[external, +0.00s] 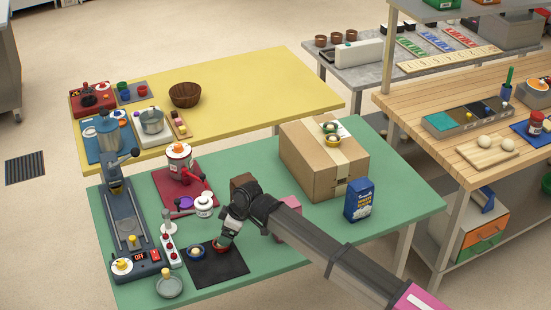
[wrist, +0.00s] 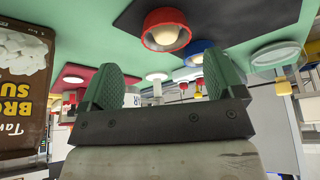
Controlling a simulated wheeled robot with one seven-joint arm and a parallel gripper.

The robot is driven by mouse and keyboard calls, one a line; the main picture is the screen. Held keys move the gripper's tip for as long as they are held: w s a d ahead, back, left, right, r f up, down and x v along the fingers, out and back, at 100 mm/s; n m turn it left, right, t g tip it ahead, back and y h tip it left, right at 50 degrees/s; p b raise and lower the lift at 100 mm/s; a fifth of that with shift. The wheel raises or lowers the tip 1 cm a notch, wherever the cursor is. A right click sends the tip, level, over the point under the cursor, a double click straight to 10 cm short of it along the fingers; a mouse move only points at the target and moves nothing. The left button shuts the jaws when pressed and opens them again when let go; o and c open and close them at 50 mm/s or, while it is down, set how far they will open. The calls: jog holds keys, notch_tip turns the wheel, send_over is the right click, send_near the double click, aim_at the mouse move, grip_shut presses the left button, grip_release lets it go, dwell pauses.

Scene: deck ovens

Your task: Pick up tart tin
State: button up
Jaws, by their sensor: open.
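Two small round tins that look like tart tins sit on a black mat (external: 232,266) on the green table. The red tin (external: 219,250) holds a pale round piece and is partly hidden by my gripper (external: 230,232). The blue tin (external: 196,252) is just left of it, also with a pale piece. In the wrist view, where the table shows at the top, the red tin (wrist: 166,30) and the blue tin (wrist: 199,50) lie beyond the fingers. My gripper (wrist: 165,78) is open, with no tin between its fingers. I cannot tell whether it touches the red tin.
A glass dish (external: 169,285) and a white-and-red device (external: 171,250) stand left of the mat. A brown sugar package (wrist: 24,90) is close at the wrist view's left. A cardboard box (external: 315,165) and a blue package (external: 359,200) stand to the right.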

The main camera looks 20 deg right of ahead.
aim_at(219, 246)
jog(key=x, duration=0.5)
jog(key=shift+s+a+f, duration=0.1)
jog(key=shift+s+a, duration=0.05)
jog(key=shift+s, duration=0.2)
jog(key=c, duration=1)
